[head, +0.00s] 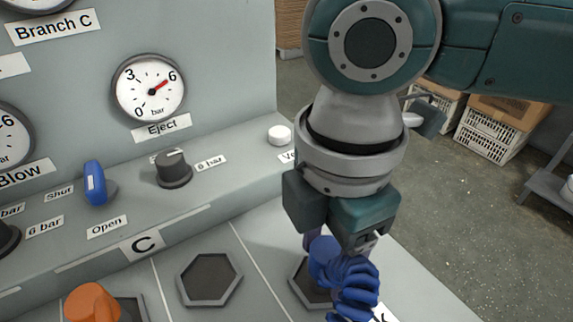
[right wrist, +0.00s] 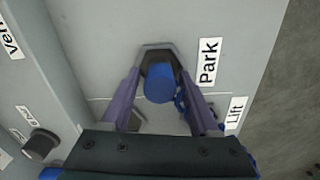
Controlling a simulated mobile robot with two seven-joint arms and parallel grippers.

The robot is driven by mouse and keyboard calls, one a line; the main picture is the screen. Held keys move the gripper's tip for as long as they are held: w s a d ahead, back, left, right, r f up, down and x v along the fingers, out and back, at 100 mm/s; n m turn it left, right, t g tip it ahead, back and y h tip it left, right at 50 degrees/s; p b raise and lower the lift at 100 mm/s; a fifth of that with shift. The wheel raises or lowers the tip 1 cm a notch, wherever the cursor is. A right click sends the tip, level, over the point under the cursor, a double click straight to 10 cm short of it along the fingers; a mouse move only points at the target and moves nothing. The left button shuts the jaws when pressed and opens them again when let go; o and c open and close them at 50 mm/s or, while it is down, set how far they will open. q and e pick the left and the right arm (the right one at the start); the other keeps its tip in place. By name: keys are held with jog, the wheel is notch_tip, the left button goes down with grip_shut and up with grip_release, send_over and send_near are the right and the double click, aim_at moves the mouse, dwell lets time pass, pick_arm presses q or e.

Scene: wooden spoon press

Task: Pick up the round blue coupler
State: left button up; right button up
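The round blue coupler (head: 324,256) is at the hexagonal socket by the Park label. In the right wrist view its round blue end (right wrist: 160,84) sits over the dark socket. A ribbed blue part, like a coiled hose (head: 357,290), is beside it and partly hidden behind a finger in the wrist view. My right gripper (head: 325,248) points down over the coupler. In the wrist view its two purple fingers (right wrist: 160,80) stand on either side of the coupler, apart, with narrow gaps seeming to show. My left gripper is not in view.
A grey panel carries an Eject gauge (head: 148,88), a black knob (head: 173,169), a blue valve handle (head: 97,183) and a white button (head: 279,135). An empty hexagonal socket (head: 209,277) and an orange coupler (head: 91,302) are to the left. Crates (head: 492,132) stand on the floor behind.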

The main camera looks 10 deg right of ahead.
grip_shut()
dwell(0.5)
